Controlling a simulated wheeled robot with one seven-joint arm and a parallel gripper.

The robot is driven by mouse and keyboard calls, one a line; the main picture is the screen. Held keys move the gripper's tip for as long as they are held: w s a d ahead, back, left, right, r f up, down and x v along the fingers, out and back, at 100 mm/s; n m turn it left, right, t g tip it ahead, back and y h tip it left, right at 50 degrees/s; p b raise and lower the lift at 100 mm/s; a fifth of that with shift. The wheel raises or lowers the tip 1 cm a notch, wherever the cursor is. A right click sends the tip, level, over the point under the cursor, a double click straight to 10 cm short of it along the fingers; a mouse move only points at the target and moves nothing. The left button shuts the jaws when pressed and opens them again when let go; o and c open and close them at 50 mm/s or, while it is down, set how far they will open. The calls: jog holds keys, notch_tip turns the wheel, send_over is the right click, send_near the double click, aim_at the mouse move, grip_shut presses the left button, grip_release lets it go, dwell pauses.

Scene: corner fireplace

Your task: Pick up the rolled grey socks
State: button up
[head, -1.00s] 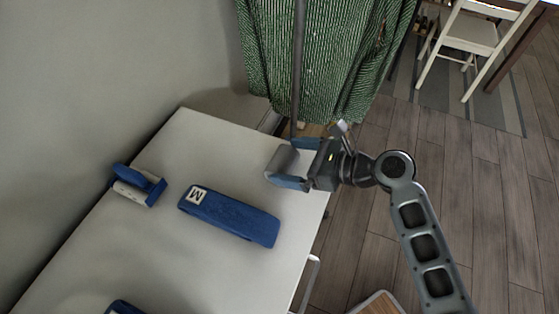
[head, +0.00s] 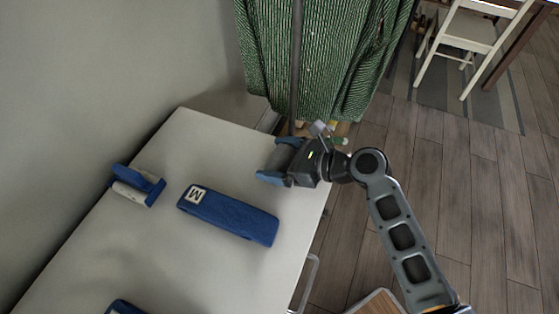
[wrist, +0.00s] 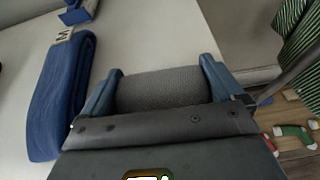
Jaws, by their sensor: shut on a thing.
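The rolled grey socks (wrist: 162,88) lie between the two blue fingers of my gripper (wrist: 158,80) in the wrist view, and the fingers press on both ends of the roll. In the head view my gripper (head: 276,162) is over the far right end of the white table, and the socks (head: 285,157) show only as a small grey part between its fingers. I cannot tell whether the socks touch the table top.
A folded blue cloth with an M label (head: 230,215) lies on the white table (head: 180,255). A blue and white item (head: 137,186) lies near the wall. A green striped curtain (head: 325,60) and a dark pole (head: 297,60) are behind the gripper.

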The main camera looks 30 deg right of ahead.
aim_at(280, 156)
jog(key=shift+r, duration=0.4)
jog(key=r, duration=0.3)
jog(key=shift+s+d+r, duration=0.2)
jog(key=shift+s+r, duration=0.05)
jog(key=shift+r, duration=0.1)
jog(key=shift+w+a+r+v, duration=0.1)
jog(key=shift+r+v, duration=0.2)
jog(key=shift+v, duration=1.8)
jog(key=shift+w+a+r+v, duration=0.1)
jog(key=shift+r+v, duration=0.2)
jog(key=shift+v, duration=1.8)
jog(key=shift+w+r+v, duration=0.1)
jog(key=shift+r+v, duration=0.2)
jog(key=shift+v, duration=1.8)
